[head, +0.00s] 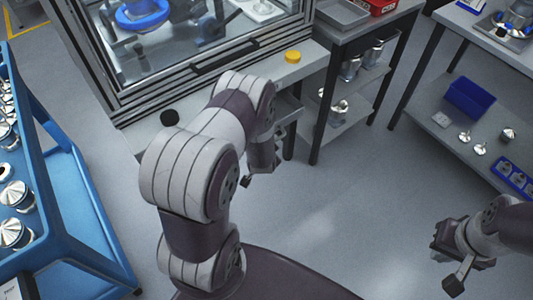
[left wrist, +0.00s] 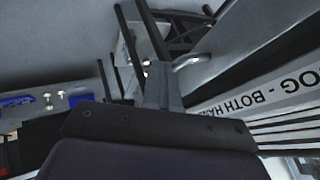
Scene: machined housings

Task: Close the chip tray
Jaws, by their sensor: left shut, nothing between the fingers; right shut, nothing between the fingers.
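The chip tray is hard to make out. A grey drawer-like part (head: 288,108) sticks out under the front of the machine, partly hidden by my left arm. My left gripper is largely behind its own wrist in the head view, beside this part and pointing down. In the left wrist view my left gripper (left wrist: 160,80) has its fingers together and empty, with a curved metal handle (left wrist: 188,62) just beyond them. I cannot tell whether they touch. My right gripper (head: 450,262) is shut and empty over the floor at lower right, far from the machine.
The machine's door handle (head: 224,54) and a yellow knob (head: 293,56) are above the arm. A blue cart (head: 75,185) with metal parts stands at left. A dark-legged bench (head: 342,28) and another table with a blue bin (head: 474,98) stand at right. The middle floor is clear.

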